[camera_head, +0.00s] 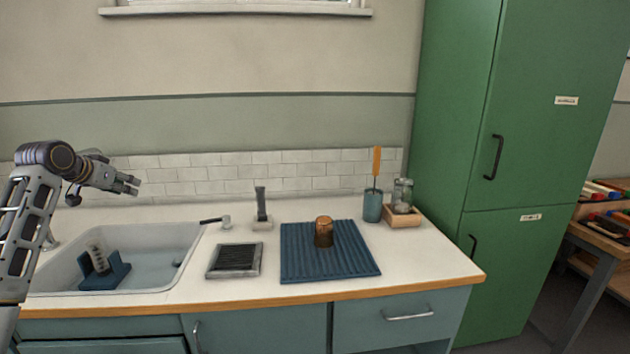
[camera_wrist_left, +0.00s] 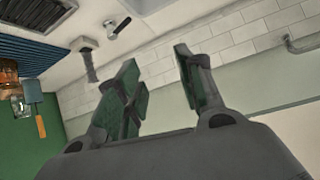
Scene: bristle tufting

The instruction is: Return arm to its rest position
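My left gripper (camera_head: 132,185) is raised above the left part of the counter, over the sink's far side and in front of the tiled wall. In the left wrist view its two fingers (camera_wrist_left: 160,90) stand apart with nothing between them, so it is open and empty. It touches nothing. My left arm comes in from the left edge of the head view. My right gripper is in neither view.
The sink (camera_head: 185,262) holds a blue holder (camera_head: 106,278). A framed dark pad (camera_head: 234,260), an upright grey tool (camera_head: 261,205), a blue ribbed mat (camera_head: 350,264) with a brown cup (camera_head: 323,232), a blue pot (camera_head: 372,207) and a wooden tray (camera_head: 403,219) stand rightward. A green cabinet (camera_head: 530,110) borders the counter.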

